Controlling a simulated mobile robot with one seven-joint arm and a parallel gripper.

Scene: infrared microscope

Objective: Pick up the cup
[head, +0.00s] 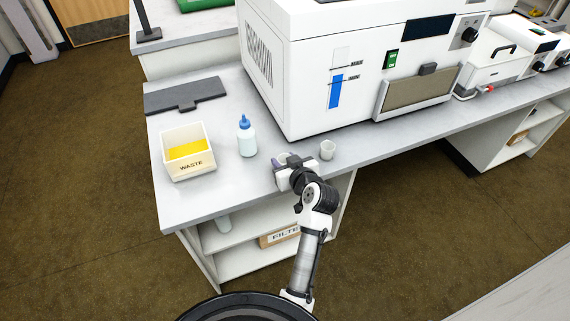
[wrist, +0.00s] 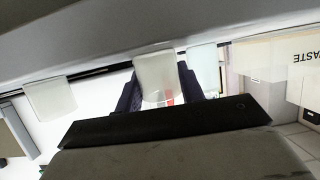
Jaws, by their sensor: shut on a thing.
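A small whitish cup (wrist: 155,75) is between the dark finger pads of my gripper (wrist: 160,88) in the wrist view, and the gripper is shut on it. In the head view my gripper (head: 284,160) is at the front edge of the counter, and the held cup is mostly hidden by the fingers. I cannot tell whether the held cup touches the counter. A second whitish cup (head: 327,149) stands upright on the counter to the right of my gripper. This second cup also shows at the left of the wrist view (wrist: 49,97).
A blue-capped bottle (head: 246,138) stands left of my gripper. A cream waste box (head: 188,163) with yellow inside is farther left. A large white instrument (head: 330,65) stands behind. A dark flat plate (head: 186,96) lies at the back left. Shelves are below the counter (head: 220,195).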

